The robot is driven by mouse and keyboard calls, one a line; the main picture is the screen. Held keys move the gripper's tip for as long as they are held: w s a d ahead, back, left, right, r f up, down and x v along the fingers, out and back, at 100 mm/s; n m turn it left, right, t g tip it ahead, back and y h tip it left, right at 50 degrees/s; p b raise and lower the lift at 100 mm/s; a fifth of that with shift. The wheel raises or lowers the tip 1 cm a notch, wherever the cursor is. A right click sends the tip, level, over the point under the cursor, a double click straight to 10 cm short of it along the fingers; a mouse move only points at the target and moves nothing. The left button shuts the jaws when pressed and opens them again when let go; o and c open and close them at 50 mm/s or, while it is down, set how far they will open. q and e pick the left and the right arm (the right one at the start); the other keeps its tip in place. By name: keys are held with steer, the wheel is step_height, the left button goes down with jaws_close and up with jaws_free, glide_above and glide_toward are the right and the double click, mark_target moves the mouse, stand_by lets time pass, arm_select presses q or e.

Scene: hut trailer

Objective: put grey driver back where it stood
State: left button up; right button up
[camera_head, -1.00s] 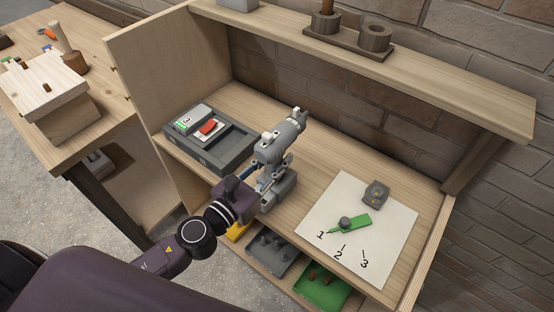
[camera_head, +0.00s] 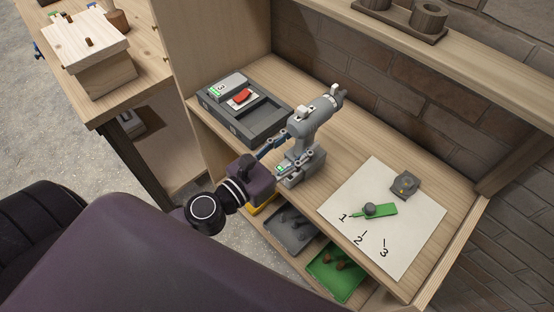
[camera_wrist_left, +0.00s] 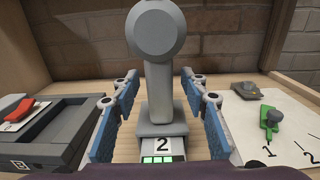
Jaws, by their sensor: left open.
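The grey driver (camera_head: 315,118) stands upright on the workbench shelf, its barrel pointing to the back right. Its foot carries a battery labelled 2 with green bars, seen in the left wrist view (camera_wrist_left: 163,148). My left gripper (camera_head: 286,152) is open at the driver's handle. In the left wrist view its blue-padded fingers (camera_wrist_left: 158,88) stand on both sides of the handle, with gaps visible. The driver's far side is hidden. My right gripper is not in view.
Left of the driver is a dark grey case (camera_head: 208,112) holding a battery labelled 3 and a red piece. To the right lies a white sheet (camera_head: 415,232) numbered 1, 2, 3 with a green tool (camera_head: 380,210) and a grey block (camera_head: 405,184). Grey and green trays (camera_head: 318,262) lie below.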

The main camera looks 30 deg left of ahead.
arm_select(q)
steer(key=b+v, duration=0.5)
steer(key=v, duration=0.3)
steer(key=shift+s, duration=0.3)
steer(key=shift+a, duration=0.15)
